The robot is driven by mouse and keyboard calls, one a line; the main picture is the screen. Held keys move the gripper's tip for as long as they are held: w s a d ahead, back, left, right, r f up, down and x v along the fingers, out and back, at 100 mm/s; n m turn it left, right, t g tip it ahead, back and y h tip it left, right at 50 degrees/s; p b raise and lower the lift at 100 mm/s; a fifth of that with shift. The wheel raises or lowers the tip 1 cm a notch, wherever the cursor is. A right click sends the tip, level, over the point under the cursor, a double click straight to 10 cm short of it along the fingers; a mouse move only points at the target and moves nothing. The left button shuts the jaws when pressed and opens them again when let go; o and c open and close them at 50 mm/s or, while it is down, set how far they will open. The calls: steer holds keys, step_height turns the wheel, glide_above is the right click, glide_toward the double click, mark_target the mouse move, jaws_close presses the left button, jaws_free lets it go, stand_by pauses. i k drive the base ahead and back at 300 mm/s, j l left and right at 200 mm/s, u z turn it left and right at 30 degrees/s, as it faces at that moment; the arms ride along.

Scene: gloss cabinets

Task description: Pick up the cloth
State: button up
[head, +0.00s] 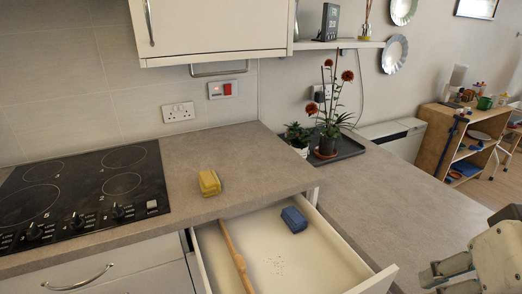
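No item is plainly a cloth. Two small soft-looking items could be a folded cloth: a yellow one (209,183) on the worktop near its front edge, right of the hob, and a blue one (294,219) inside the open drawer (375,281), near the drawer's back. I cannot tell which is the cloth. My gripper (430,281) is at the lower right edge of the head view, right of the drawer and apart from both items. Its fingers point left with a gap between them, and nothing shows in it. Part of it is cut off by the frame.
A wooden rolling pin (235,257) lies in the drawer, left of the blue item. A black hob (88,193) fills the left worktop. The right worktop (412,205) is clear. A wall cabinet (215,25) hangs above.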

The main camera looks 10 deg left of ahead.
mark_target(210, 184)
steer(key=i+j, duration=0.15)
steer(key=j, duration=0.2)
steer(key=i+j, duration=0.1)
steer(key=j, duration=0.2)
steer(key=i+j, duration=0.15)
steer(key=j, duration=0.2)
steer(key=i+j, duration=0.1)
steer(key=j, duration=0.25)
steer(key=i+j, duration=0.15)
steer(key=j, duration=0.15)
